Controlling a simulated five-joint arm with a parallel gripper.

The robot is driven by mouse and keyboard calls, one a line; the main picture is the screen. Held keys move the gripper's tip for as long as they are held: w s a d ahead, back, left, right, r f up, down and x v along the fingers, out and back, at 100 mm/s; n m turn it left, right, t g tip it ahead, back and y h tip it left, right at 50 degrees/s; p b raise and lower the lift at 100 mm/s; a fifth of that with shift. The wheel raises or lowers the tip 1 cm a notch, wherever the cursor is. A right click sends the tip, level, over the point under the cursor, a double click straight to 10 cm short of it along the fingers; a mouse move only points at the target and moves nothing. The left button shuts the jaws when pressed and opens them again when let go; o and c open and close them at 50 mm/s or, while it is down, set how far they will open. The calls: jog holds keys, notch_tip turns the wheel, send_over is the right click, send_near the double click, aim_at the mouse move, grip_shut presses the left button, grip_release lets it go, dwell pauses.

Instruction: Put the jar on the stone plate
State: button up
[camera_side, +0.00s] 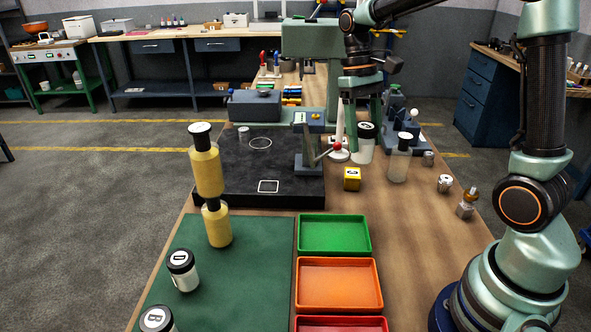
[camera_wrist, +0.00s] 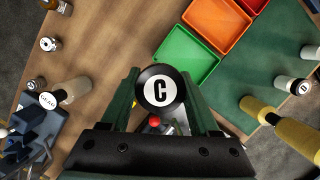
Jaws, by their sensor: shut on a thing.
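The white jar with a black lid marked C (camera_side: 364,152) is held between the fingers of my gripper (camera_side: 362,120), to the right of the stone plate. In the wrist view its lid (camera_wrist: 160,90) fills the space between the green fingers (camera_wrist: 161,100). Its gap to the bench, if any, is hard to judge.
A clamp with a red-knobbed lever (camera_side: 308,150) stands at the plate's right edge. A yellow cube (camera_side: 352,179), a clear bottle (camera_side: 399,165) and small metal parts lie to the right. Yellow bottles (camera_side: 207,175), jars D (camera_side: 183,270) and B (camera_side: 157,319), and trays (camera_side: 334,234) are in front.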

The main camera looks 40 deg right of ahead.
jog(key=d+r+m, duration=0.1)
jog(key=d+m, duration=0.1)
jog(key=d, duration=0.4)
jog(key=f, duration=1.8)
jog(key=shift+s+a+f, duration=0.2)
jog(key=shift+s+f, duration=0.1)
jog(key=shift+f, duration=0.05)
jog(key=shift+f, duration=0.15)
jog(key=o, duration=1.4)
jog(key=shift+o, duration=0.2)
